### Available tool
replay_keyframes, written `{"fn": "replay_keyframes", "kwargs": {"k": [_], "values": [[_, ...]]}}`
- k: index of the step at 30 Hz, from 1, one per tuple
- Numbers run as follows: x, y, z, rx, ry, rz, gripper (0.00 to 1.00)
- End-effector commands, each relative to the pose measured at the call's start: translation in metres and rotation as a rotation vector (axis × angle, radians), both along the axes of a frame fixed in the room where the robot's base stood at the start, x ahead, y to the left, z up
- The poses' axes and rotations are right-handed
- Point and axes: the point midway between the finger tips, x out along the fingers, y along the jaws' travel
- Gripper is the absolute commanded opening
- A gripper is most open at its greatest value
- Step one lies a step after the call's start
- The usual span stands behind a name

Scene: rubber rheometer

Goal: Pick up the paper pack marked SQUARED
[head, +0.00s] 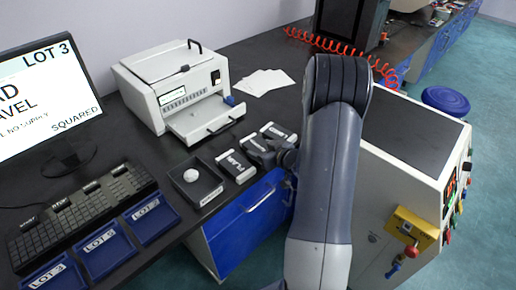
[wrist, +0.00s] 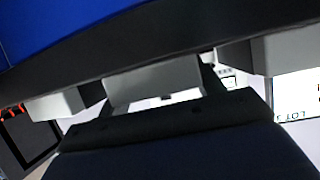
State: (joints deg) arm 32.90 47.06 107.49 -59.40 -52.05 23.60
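Small white paper packs stand in a row by the front edge of the bench. The near one (head: 237,166) seems to read PLAIN. The far one (head: 279,134) has a label too small to read. My gripper (head: 262,153) is low over the row between them and hides part of a middle pack. In the wrist view this middle pack (wrist: 150,78) lies between my two dark fingers (wrist: 152,86), with a pack on either side. I cannot see its label or whether the fingers press on it. It appears to rest on the bench.
A black tray (head: 194,180) with a pale lump stands left of the packs. A white instrument (head: 178,92) with an open drawer is behind. The monitor (head: 45,95) shows LOT 3 and SQUARED. Blue trays (head: 105,249) lie front left. A white machine (head: 405,170) stands right of my arm.

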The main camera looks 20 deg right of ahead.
Motion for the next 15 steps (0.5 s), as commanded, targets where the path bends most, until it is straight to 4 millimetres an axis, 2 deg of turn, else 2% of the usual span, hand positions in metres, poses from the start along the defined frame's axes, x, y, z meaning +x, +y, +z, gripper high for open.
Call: {"fn": "replay_keyframes", "kwargs": {"k": [1, 9, 15], "values": [[-0.0001, 0.0, 0.0, 0.0, 0.0, 0.0, 0.58], [0.0, -0.0001, 0.0005, 0.0, -0.001, 0.0, 0.37], [0.0, -0.0002, 0.0012, -0.001, -0.001, 0.0, 0.37]]}}
